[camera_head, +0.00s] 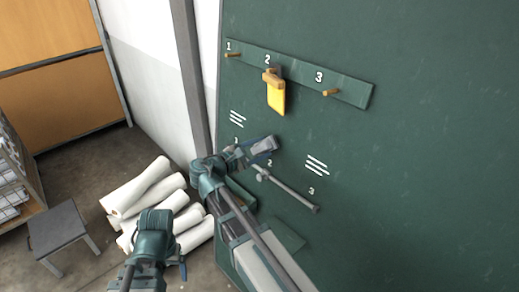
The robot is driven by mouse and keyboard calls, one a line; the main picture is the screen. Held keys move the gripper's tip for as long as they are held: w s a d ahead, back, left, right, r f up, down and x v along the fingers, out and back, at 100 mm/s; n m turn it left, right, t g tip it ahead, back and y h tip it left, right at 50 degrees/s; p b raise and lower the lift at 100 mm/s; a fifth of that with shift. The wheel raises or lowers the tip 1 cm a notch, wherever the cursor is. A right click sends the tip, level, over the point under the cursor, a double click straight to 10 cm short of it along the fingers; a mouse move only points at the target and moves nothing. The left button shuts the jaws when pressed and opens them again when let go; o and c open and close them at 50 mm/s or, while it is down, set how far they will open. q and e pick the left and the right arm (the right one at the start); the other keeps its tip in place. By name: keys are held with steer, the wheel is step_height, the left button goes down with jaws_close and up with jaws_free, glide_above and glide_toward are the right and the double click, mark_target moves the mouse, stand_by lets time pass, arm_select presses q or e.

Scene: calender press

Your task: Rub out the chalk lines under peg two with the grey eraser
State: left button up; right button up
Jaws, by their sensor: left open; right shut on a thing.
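The green board (430,140) carries a peg rail (300,75) numbered 1, 2 and 3. A yellow tag (276,98) hangs at peg two (270,74). My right gripper (254,149) is against or close to the board below it, shut on a grey block (264,146) that looks like the eraser. No chalk lines show around the block; what lies behind it is hidden. Chalk lines show under peg one (237,119) and under peg three (317,164). My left gripper (181,266) is low at left, away from the board, open; its fingers are hard to make out.
A grey rod (290,191) slants in front of the lower board, just below my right gripper. White rolls (150,187) lie on the floor at left. A grey stool (56,228) and a shelf (14,180) stand farther left. The board's right side is clear.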

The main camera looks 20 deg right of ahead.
mark_target(280, 149)
steer(key=shift+w+d+f, duration=0.1)
steer(key=shift+w+d, duration=0.1)
steer(key=shift+d, duration=0.5)
steer(key=shift+s+d, duration=0.3)
steer(key=shift+s, duration=0.7)
steer(key=shift+s+d, duration=0.25)
steer(key=shift+s, duration=0.7)
steer(key=shift+w+d, duration=0.1)
steer(key=shift+d, duration=0.05)
steer(key=shift+w+a, duration=0.25)
steer(key=shift+w, duration=0.4)
steer(key=shift+w+a, duration=0.25)
steer(key=shift+w, duration=0.35)
steer(key=shift+w+a, duration=0.25)
steer(key=shift+w, duration=0.4)
